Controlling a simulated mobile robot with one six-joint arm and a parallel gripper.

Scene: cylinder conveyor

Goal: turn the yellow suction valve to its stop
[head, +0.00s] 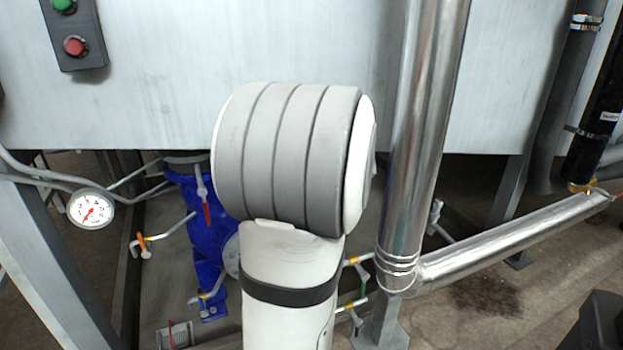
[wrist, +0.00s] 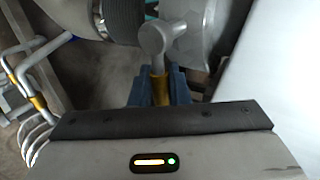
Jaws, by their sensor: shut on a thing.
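The yellow suction valve (wrist: 155,38) shows in the wrist view as a grey hub and stem with a yellow lever (wrist: 160,88) pointing down toward my gripper. My gripper (wrist: 159,94) has its blue-grey fingers on either side of the yellow lever and is shut on it. The lever's lower end is hidden by the gripper body. In the head view my arm covers the middle of the scene, and I cannot see the gripper there. I cannot tell the valve's angle to its stop.
In the head view a blue pump body (head: 203,240) stands left of my arm, with a red-handled valve (head: 207,213) and an orange-handled valve (head: 142,244) near it. A pressure gauge (head: 90,208) is at far left. A shiny steel pipe (head: 420,150) rises close on the right.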

